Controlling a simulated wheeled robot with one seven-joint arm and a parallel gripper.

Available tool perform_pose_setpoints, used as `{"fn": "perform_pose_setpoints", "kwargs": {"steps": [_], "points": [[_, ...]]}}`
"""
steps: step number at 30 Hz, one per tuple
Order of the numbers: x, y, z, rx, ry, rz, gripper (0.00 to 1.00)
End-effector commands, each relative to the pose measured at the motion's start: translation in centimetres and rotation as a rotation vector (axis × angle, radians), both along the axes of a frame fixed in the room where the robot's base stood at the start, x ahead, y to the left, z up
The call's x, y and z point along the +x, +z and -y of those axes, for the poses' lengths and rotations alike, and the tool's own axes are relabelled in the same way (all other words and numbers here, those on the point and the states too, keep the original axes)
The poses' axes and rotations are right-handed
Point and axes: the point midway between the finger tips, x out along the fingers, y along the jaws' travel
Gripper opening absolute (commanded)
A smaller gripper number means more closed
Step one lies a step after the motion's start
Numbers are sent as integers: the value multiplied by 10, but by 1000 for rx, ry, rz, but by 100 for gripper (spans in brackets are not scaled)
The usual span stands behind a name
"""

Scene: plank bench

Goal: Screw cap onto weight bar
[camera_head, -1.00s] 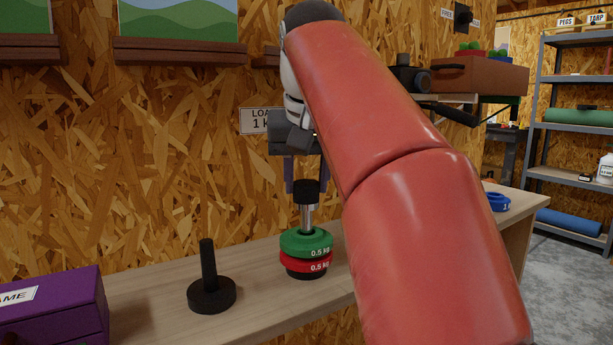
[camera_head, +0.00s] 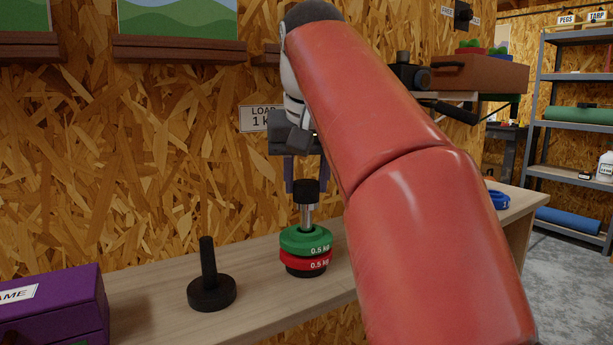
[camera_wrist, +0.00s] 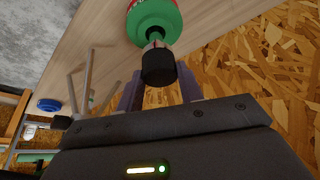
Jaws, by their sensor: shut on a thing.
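The weight bar (camera_head: 307,211) stands upright on the bench, its silver shaft rising from a green 0.5 kg plate (camera_head: 300,243) stacked on a red 0.5 kg plate (camera_head: 308,264). The black cap (camera_head: 306,189) sits at the top of the bar; it also shows in the wrist view (camera_wrist: 158,68). My gripper (camera_head: 306,184) points down from above, its two purple fingers on either side of the cap and shut on it. In the wrist view (camera_wrist: 158,82) the cap is between the fingertips, in line with the bar. The thread is hidden.
A black post on a round base (camera_head: 210,290) stands on the bench (camera_head: 265,262) left of the bar. A purple box (camera_head: 60,310) is at the front left. A blue ring (camera_head: 498,200) lies at the right end. The chipboard wall is close behind.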

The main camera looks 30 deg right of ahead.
Motion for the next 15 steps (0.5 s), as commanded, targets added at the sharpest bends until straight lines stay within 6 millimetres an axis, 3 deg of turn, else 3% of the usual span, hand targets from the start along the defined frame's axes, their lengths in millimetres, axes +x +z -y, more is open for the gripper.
{"fn": "perform_pose_setpoints", "kwargs": {"steps": [15], "points": [[0, -1, -1, -1, -68, -1, 14]]}}
